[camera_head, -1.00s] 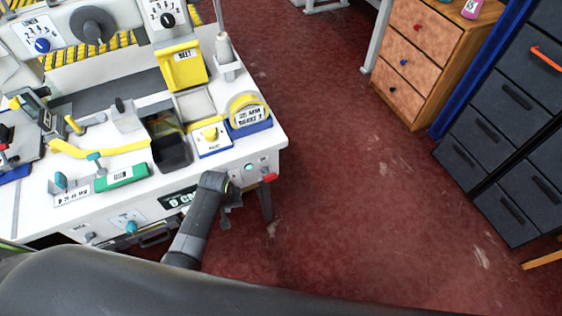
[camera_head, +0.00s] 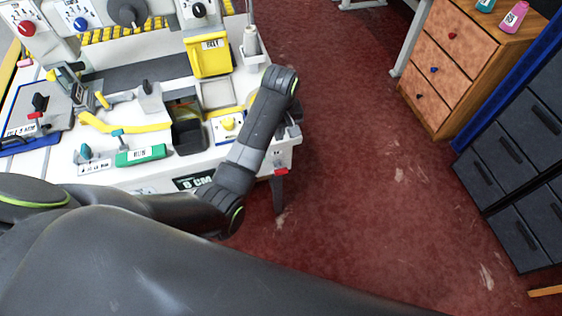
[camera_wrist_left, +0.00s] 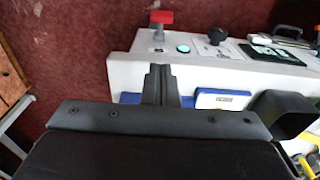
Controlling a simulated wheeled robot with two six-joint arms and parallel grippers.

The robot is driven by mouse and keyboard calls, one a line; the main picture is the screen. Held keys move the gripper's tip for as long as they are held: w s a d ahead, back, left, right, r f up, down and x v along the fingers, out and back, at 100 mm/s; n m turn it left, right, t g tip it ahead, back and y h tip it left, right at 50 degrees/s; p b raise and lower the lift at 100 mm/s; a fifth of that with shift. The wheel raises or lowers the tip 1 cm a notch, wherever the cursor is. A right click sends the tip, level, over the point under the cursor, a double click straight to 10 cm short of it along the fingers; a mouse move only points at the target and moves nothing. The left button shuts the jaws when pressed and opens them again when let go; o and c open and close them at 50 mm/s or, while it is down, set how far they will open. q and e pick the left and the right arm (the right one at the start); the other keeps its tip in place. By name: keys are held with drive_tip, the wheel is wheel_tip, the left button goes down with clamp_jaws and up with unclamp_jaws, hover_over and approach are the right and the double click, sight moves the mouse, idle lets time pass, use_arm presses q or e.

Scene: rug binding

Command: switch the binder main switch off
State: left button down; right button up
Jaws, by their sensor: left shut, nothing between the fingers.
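The red switch handle (camera_head: 281,171) sits at the right end of the white binder table's front face. In the left wrist view the red handle (camera_wrist_left: 161,18) stands past my fingertips, with a lit green lamp (camera_wrist_left: 183,48) beside it. My left gripper (camera_wrist_left: 160,74) is shut and empty, pointing toward the red handle with a gap between them. In the head view my left gripper (camera_head: 291,122) is mostly hidden behind its arm, over the table's right end. My right gripper is not in view.
My left arm covers part of the yellow-knobbed box (camera_head: 228,125) and the tape holder. A black bin (camera_head: 189,137) and green RUN block (camera_head: 141,155) stand on the table. A black knob (camera_wrist_left: 217,37) is near the lamp. Red floor right of the table is clear.

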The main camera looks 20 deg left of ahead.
use_arm(q)
hover_over(280, 169)
drive_tip(key=w+a, duration=0.1)
drive_tip(key=w, duration=0.1)
drive_tip(key=f, duration=1)
drive_tip(key=shift+s+f, duration=0.15)
drive_tip(key=shift+s, duration=0.05)
drive_tip(key=shift+s+d+f+p, duration=0.15)
drive_tip(key=shift+s+d+f, duration=0.1)
drive_tip(key=shift+f, duration=0.3)
drive_tip(key=shift+s+d+f+p, duration=0.15)
drive_tip(key=shift+s+f, duration=0.15)
drive_tip(key=shift+f, duration=0.2)
drive_tip(key=shift+s+d+f+p, duration=0.15)
drive_tip(key=shift+s+d+f, duration=0.1)
drive_tip(key=shift+f, duration=0.3)
drive_tip(key=shift+a, duration=0.15)
